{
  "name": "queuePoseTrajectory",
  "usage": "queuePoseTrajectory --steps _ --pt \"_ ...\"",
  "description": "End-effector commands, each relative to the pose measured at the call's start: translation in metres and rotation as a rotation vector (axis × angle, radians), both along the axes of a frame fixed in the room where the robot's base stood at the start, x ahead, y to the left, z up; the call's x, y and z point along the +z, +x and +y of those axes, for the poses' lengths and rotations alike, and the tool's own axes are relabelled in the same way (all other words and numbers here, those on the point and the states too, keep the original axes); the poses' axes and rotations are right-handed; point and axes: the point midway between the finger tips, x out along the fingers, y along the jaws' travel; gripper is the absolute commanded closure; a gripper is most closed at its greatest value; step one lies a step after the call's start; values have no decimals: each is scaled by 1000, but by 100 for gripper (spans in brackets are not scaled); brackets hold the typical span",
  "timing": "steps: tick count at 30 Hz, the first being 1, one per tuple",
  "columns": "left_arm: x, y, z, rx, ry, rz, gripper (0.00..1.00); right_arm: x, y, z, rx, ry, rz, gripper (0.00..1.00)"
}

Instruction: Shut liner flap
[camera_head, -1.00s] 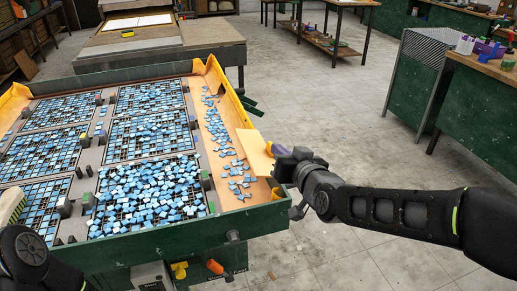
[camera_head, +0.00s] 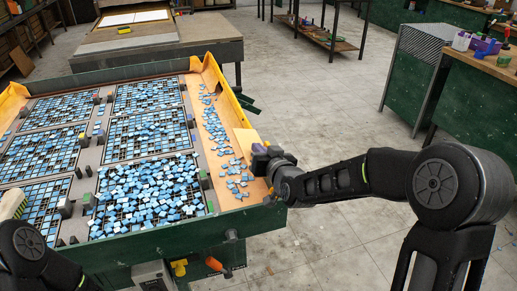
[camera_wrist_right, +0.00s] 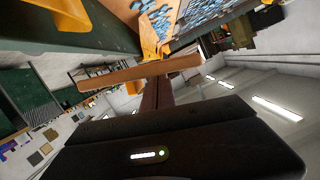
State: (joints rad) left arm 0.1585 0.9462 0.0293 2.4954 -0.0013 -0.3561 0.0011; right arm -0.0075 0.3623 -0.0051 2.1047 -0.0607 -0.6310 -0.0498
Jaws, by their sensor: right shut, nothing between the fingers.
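The liner flap (camera_head: 244,142) is a tan panel at the right edge of the green-sided table, beside the orange-lined side channel. It stands tilted up. In the right wrist view a tan bar (camera_wrist_right: 140,72), likely the flap's edge, crosses in front of the fingers. My right gripper (camera_head: 261,158) is at the flap's outer right side, close against it; whether it touches is unclear. Its fingers (camera_wrist_right: 157,92) are shut with nothing between them.
Blue mosaic tiles fill several black grids (camera_head: 145,190) on the table, and loose tiles lie in the lined channel (camera_head: 222,150). A yellow-orange liner edge (camera_head: 232,98) runs along the table's right side. A green cabinet (camera_head: 412,75) stands at right; the floor (camera_head: 320,110) between is clear.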

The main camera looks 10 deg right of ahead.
Motion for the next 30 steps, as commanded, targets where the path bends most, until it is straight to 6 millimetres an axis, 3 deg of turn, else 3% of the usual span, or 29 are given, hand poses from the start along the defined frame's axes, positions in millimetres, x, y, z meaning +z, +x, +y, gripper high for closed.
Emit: queuePoseTrajectory --steps 30 --pt "-4 0 0 0 0 0 64 -7 -1 5 1 -72 -4 100"
